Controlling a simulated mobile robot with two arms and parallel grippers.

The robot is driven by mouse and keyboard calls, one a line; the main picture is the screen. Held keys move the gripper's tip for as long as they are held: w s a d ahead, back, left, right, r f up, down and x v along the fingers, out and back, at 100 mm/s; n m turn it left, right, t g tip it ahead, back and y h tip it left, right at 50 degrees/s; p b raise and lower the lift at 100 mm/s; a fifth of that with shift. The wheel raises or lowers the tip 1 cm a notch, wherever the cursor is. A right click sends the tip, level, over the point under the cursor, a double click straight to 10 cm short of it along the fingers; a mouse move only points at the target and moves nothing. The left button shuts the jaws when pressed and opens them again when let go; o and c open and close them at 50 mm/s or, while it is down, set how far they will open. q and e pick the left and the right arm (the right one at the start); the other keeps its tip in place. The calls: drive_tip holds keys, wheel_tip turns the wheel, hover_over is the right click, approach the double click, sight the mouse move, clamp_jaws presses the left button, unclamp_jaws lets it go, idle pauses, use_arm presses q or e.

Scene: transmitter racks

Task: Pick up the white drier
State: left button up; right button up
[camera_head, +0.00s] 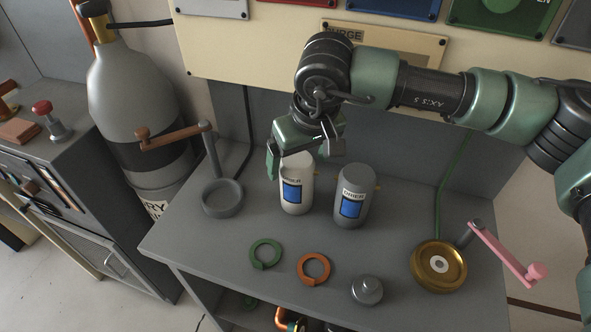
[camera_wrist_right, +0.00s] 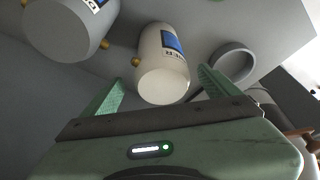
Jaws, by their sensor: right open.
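The white drier (camera_head: 296,190) is a pale canister with a blue label, standing upright on the grey bench. The grey drier (camera_head: 352,196) stands just to its right. My right gripper (camera_head: 300,160) is open at the top of the white drier and partly covers it in the head view. In the right wrist view the white drier (camera_wrist_right: 162,66) shows ahead of and between the two green fingers (camera_wrist_right: 160,84), with gaps visible on both sides. The grey drier (camera_wrist_right: 70,28) is at the upper left there. My left gripper is not in view.
On the bench (camera_head: 215,252) lie a green ring (camera_head: 265,262), an orange ring (camera_head: 313,283) and a grey knobbed cap (camera_head: 367,290). A brass cup (camera_head: 424,281) with a pink crank stands right; an empty grey ring holder (camera_head: 222,212) stands left. A panel wall rises behind.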

drive_tip(key=shift+a+f, duration=0.15)
drive_tip(key=shift+f, duration=0.7)
drive_tip(key=p+x, duration=0.2)
drive_tip(key=x, duration=0.2)
drive_tip(key=shift+w+f, duration=0.1)
drive_tip(key=shift+f, duration=0.5)
drive_tip(key=c, duration=1.7)
drive_tip(key=shift+w+r, duration=0.1)
clamp_jaws()
drive_tip(key=shift+a, duration=0.15)
